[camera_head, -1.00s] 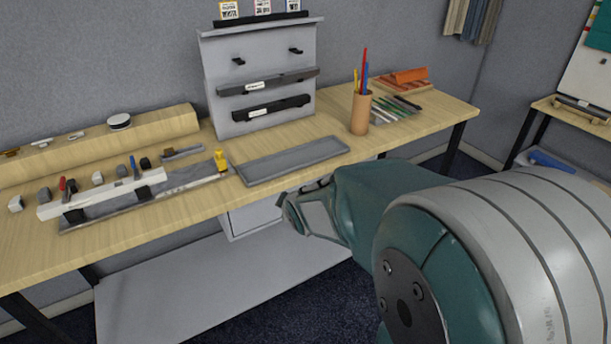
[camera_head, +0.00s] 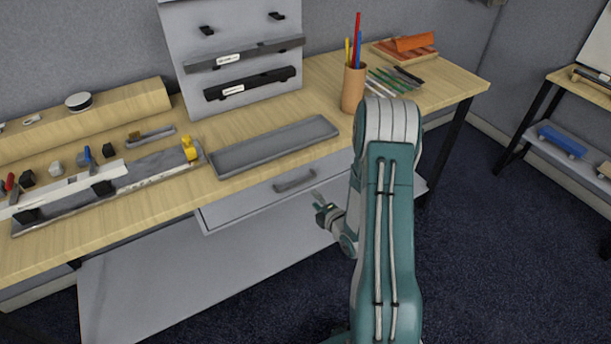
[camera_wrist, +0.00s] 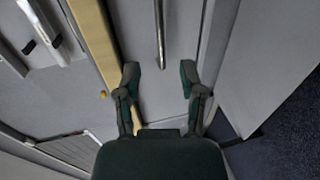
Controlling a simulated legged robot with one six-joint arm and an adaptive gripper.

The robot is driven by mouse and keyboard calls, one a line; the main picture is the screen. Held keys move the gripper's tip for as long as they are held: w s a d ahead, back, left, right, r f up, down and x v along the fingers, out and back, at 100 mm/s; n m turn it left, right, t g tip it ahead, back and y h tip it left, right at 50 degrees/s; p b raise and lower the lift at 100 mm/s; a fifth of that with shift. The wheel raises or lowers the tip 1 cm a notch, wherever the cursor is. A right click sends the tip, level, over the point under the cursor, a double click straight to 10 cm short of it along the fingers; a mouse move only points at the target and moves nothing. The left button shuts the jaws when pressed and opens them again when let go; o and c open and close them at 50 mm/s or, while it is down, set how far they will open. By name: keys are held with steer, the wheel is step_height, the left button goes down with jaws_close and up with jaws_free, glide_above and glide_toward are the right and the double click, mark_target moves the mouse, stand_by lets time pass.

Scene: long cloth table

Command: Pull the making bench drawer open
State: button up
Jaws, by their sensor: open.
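The making bench drawer (camera_head: 245,205) is a grey front under the wooden bench top, and it looks closed. Its bar handle (camera_head: 295,181) sits near the top of the front. In the wrist view the handle (camera_wrist: 159,30) is a thin metal bar ahead of the fingertips, roughly in line with the gap between them. My gripper (camera_head: 322,206) is just in front of the drawer, below and right of the handle, and apart from it. In the wrist view my gripper (camera_wrist: 160,80) is open, with nothing between its fingers.
The wooden bench top (camera_head: 130,225) overhangs the drawer. A grey tray (camera_head: 275,146) lies above it, with a pencil cup (camera_head: 353,88) to the right. A grey lower shelf (camera_head: 150,285) runs beneath the drawer. Dark carpet (camera_head: 500,250) to the right is clear.

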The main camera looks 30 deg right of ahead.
mark_target(299, 183)
steer(key=x, duration=0.4)
steer(key=shift+w+a+f, duration=0.15)
steer(key=shift+a, duration=0.15)
steer(key=x, duration=0.4)
steer(key=d+x, duration=0.1)
steer(key=x, duration=0.1)
steer(key=shift+w, duration=0.15)
steer(key=shift+a, duration=0.25)
steer(key=shift+c, duration=0.3)
jaws_close()
